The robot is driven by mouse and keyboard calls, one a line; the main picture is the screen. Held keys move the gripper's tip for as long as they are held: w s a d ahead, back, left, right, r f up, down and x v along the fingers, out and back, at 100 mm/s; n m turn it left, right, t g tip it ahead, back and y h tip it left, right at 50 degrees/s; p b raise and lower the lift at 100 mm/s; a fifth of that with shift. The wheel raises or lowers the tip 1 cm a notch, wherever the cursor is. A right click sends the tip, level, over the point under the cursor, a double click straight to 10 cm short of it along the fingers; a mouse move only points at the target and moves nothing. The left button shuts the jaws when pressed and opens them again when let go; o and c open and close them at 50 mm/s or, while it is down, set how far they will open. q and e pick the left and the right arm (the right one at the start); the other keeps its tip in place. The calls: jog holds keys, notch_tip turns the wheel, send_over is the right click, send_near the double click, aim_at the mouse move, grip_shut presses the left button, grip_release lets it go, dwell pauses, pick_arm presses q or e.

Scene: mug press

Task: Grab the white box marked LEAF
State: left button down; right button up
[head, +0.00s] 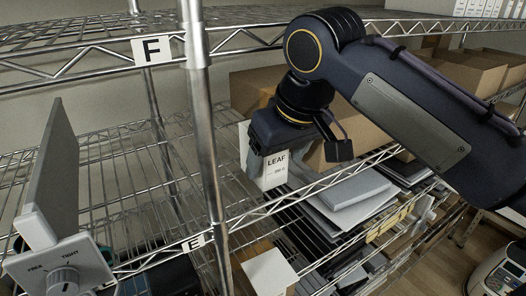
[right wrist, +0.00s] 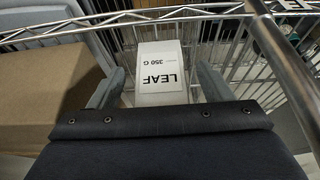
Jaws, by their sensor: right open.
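The white box marked LEAF (head: 275,174) stands on the wire shelf in the head view, partly hidden behind my right gripper. It also shows in the right wrist view (right wrist: 162,72), its lettering upside down, lying between my finger tips. My right gripper (head: 294,157) is open, with one finger on each side of the box. In the right wrist view a narrow gap shows between each finger and the box. Whether the fingers reach far along its sides I cannot tell. My left gripper is not in view.
A brown carton (right wrist: 55,85) stands close beside the box. A shelf post (head: 207,140) rises left of the box. Grey stacked items (head: 350,195) lie below right. A grey panel with a FREE/TIGHT dial (head: 62,278) is at left. The shelf left of the post looks clear.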

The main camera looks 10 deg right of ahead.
jog(key=shift+w+a+f, duration=0.1)
jog(key=shift+w+f, duration=0.15)
jog(key=shift+f, duration=0.35)
jog(key=c, duration=1.3)
jog(key=shift+r, duration=0.15)
